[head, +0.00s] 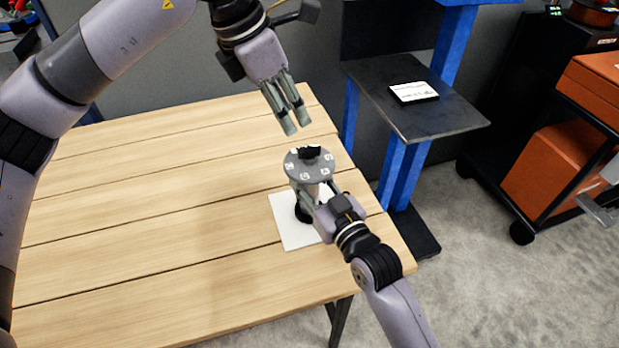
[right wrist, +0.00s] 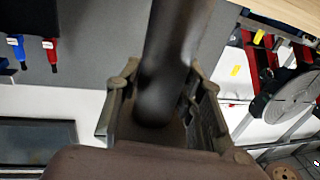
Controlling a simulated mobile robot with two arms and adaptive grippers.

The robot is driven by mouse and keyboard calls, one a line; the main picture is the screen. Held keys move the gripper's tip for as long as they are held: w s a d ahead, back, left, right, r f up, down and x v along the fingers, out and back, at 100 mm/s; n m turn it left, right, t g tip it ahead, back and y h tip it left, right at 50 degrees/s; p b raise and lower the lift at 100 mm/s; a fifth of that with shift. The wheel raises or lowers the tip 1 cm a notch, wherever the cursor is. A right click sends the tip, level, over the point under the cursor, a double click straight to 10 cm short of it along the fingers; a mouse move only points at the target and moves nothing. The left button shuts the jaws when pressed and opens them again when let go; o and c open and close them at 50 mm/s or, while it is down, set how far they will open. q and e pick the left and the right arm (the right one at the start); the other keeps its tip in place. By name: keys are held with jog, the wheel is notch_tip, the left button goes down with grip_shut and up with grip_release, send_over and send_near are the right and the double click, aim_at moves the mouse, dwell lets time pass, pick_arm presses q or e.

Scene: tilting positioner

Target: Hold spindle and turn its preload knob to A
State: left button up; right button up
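The spindle stands upright near the table's right edge, with a grey lettered dial (head: 309,172) on top. A black preload knob (head: 310,151) sits in the dial's middle; the letter it points at is too small to read. My right gripper (head: 318,190) is around the spindle's body just below the dial. In the right wrist view, a dark, blurred spindle shaft (right wrist: 166,60) lies between the two fingers, which look closed on it. My left gripper (head: 296,124) hangs above and slightly left of the knob, fingers pointing down, a narrow gap between them, empty and apart from the knob.
A white square sheet (head: 289,232) lies under the spindle on the wooden table (head: 150,235). The table's left side is clear. A dark shelf (head: 440,112) with blue posts stands behind at right, bearing a small white-topped box (head: 413,91). An orange-boxed cart (head: 555,170) is farther right.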

aim_at(308, 148)
grip_shut()
dwell(0.5)
pick_arm(q)
jog(key=shift+w+a+r+m+h, duration=0.15)
jog(key=shift+a+r+m, duration=0.15)
jog(key=shift+r+m, duration=0.15)
jog(key=shift+s+a+r+m+h, duration=0.1)
jog(key=shift+a+r+m+h, duration=0.05)
jog(key=shift+a+r+m, duration=0.3)
jog(key=shift+c, duration=0.3)
jog(key=x, duration=1.1)
jog(key=shift+d+f, duration=0.3)
jog(key=shift+d, duration=0.1)
jog(key=shift+c, duration=0.3)
grip_shut()
